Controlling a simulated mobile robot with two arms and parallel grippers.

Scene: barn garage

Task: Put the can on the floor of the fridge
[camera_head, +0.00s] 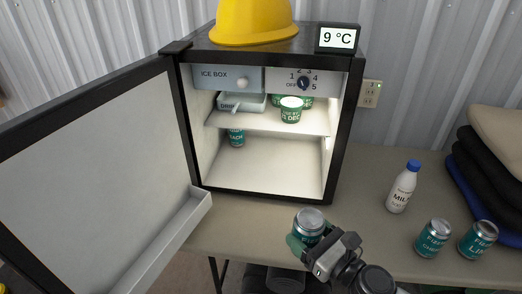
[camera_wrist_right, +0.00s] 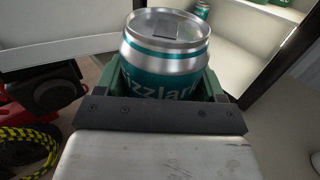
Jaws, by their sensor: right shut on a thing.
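My right gripper (camera_head: 312,244) is shut on a teal and silver can (camera_head: 309,221), held upright in front of the fridge, near the table's front edge. In the right wrist view the can (camera_wrist_right: 165,58) sits between the green fingers of the gripper (camera_wrist_right: 168,88), lettering facing me. The small black-framed fridge (camera_head: 261,190) stands on the table with its door (camera_head: 85,170) swung open to the left. Its floor (camera_head: 262,178) is mostly bare; a teal can (camera_head: 236,136) stands at the back left. My left gripper is not in view.
Green and white tubs (camera_head: 291,109) and a drip tray (camera_head: 241,103) are above the shelf (camera_head: 265,122). A milk bottle (camera_head: 402,187), two more teal cans (camera_head: 433,238) (camera_head: 477,239) and folded cloths (camera_head: 490,150) are on the table to the right. A yellow helmet (camera_head: 253,22) tops the fridge.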

